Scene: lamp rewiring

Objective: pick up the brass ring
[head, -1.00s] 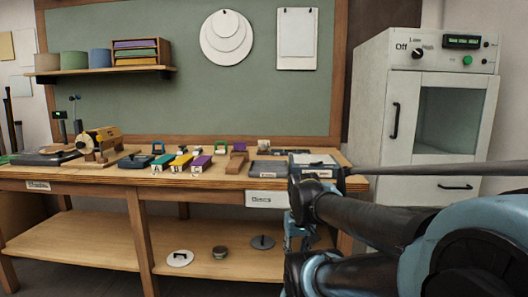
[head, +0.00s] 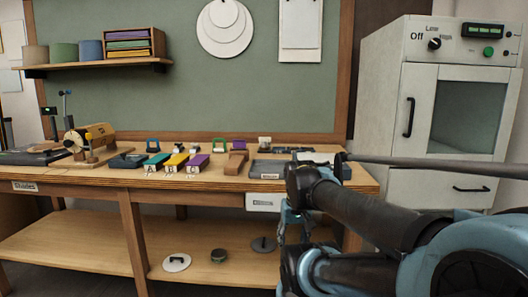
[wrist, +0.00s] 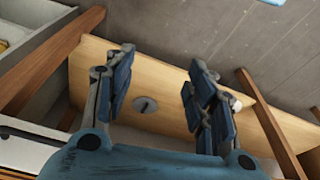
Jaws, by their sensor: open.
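I cannot make out a brass ring in either view. My gripper (wrist: 162,80) is open and empty in the wrist view, its two blue fingers apart above the wooden lower shelf (wrist: 165,75). A grey disc with a dark handle (wrist: 145,104) shows on that shelf between the fingers, some way below them. In the head view, my gripper is largely hidden behind my own arm at the right end of the workbench (head: 100,176).
On the bench stand a brass-coloured winding machine (head: 90,138), coloured labelled blocks (head: 175,161) and a grey tray (head: 270,169). The lower shelf holds a white lid (head: 176,263), a small round tin (head: 219,256) and a grey lid (head: 263,244). A white cabinet (head: 395,125) stands at right.

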